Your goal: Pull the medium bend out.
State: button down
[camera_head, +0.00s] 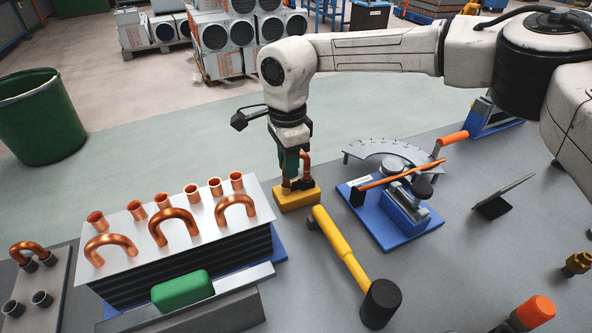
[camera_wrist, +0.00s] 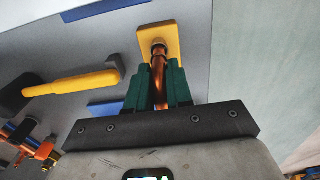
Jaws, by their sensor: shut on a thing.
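A yellow block (camera_head: 297,200) stands on the grey table, just left of the middle. A copper bend (camera_head: 306,161) stands upright on it, its lower ends at the block's top; I take it for the medium bend. My gripper (camera_head: 292,172) comes down from above, its green fingers shut on the bend. In the wrist view the copper bend (camera_wrist: 159,78) runs between the green fingers (camera_wrist: 159,90) to the yellow block (camera_wrist: 160,40). The fingers hide part of the bend, and I cannot tell how deep its ends sit in the block.
A finned coil (camera_head: 190,263) with copper bends and open tube ends stands to the left. A yellow-handled mallet (camera_head: 345,255) lies close in front of the block. A blue-based tube bender (camera_head: 400,215) is to the right. The table behind the block is clear.

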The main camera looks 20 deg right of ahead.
jog(key=shift+r+p, duration=2.45)
jog(key=shift+r, duration=1.1)
